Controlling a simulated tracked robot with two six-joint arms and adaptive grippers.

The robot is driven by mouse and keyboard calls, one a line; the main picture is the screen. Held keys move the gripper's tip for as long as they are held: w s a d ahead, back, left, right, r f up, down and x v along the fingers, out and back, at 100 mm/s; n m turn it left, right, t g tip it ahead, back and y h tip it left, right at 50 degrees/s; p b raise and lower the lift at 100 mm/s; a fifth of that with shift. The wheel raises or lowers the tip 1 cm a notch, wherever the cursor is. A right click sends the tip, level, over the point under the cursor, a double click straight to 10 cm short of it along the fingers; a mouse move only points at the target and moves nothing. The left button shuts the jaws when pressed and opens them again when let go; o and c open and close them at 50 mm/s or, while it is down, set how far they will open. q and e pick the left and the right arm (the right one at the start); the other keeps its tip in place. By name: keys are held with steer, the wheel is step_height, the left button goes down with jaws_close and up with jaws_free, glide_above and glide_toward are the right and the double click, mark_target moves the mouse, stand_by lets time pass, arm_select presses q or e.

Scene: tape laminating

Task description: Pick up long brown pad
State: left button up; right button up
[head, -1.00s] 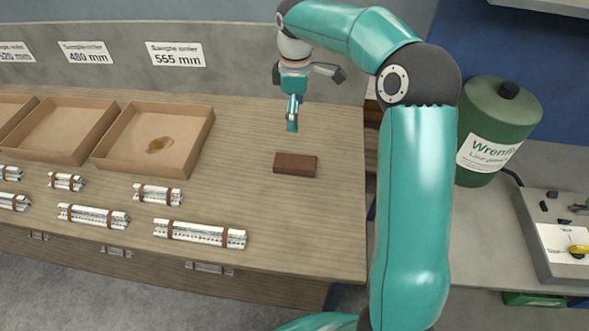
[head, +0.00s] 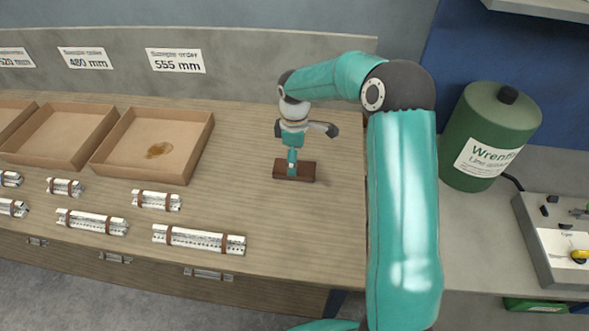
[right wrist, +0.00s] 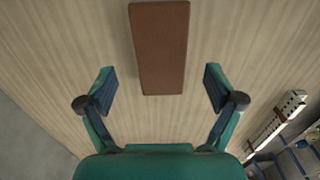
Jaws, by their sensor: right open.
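The long brown pad (head: 307,172) lies flat on the wooden table, right of the cardboard trays. My right gripper (head: 292,174) points down at the pad in the head view, its fingers overlapping the pad's left half. In the right wrist view the brown pad (right wrist: 160,48) runs from the top edge to the middle. The open fingers of my right gripper (right wrist: 158,90) stand to either side of the pad's line, apart from it, with nothing between them but the pad's near end. My left gripper is not in view.
An open cardboard tray (head: 196,150) with a brown stain stands left of the pad. Several silver bundles (head: 199,240) with brown bands lie along the table's front. A green canister (head: 490,135) and a grey control box (head: 560,235) stand at the right. Bare table surrounds the pad.

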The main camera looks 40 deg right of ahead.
steer(key=shift+f, duration=1.8)
steer(key=shift+s, duration=0.1)
steer(key=c, duration=1.2)
steer(key=shift+c, duration=0.2)
steer(key=shift+r, duration=0.15)
step_height(320, 180, up, 20)
steer(key=o, duration=0.4)
steer(key=shift+a, duration=0.1)
steer(key=shift+c, duration=1.3)
